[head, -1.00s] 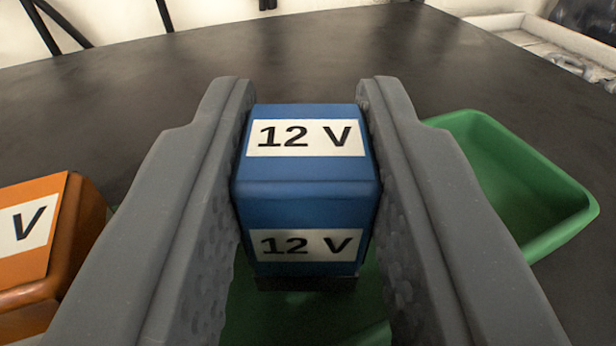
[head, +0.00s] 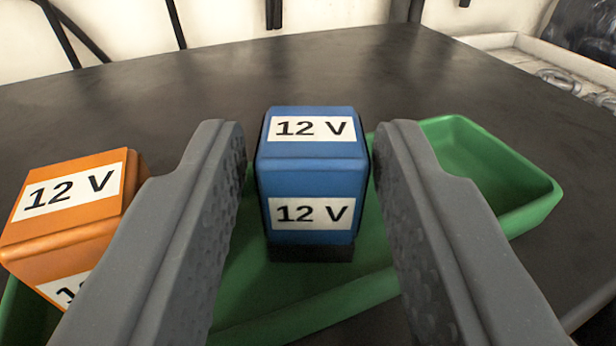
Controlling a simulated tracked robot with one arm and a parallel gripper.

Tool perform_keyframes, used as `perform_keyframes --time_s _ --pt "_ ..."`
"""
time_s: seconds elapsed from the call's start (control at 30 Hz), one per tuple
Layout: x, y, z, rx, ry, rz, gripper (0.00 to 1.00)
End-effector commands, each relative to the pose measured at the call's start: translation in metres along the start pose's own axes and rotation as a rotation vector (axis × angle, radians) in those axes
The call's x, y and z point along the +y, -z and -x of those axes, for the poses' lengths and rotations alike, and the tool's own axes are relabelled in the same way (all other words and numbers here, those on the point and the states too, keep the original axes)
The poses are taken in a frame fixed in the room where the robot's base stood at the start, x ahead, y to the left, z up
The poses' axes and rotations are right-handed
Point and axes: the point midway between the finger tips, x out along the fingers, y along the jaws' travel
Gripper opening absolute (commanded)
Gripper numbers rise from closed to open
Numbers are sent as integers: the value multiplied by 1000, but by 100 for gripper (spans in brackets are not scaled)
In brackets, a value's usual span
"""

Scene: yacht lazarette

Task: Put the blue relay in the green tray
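The blue relay (head: 313,182) is a blue block with a black base and white "12 V" labels on its top and front. It stands upright in the green tray (head: 500,160), with the tray floor showing around its base. My gripper (head: 312,140) is open, one grey finger on each side of the relay. A gap shows between each finger and the relay. The fingers hide parts of the tray.
An orange block (head: 66,213) labelled "12 V" is at the left, at the tray's left end; its lower part is partly hidden by my finger. The dark tabletop (head: 330,60) is clear behind the tray. A pale-edged bin (head: 540,55) is at the back right.

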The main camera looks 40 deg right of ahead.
Motion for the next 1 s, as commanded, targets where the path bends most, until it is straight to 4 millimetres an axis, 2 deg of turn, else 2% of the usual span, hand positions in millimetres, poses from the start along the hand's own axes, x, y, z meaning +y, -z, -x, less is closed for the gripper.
perform_keyframes --time_s 0.47,1.0 --pt "1 3 71 5 -3 0 34" --pt "1 0 96 5 -2 1 34"
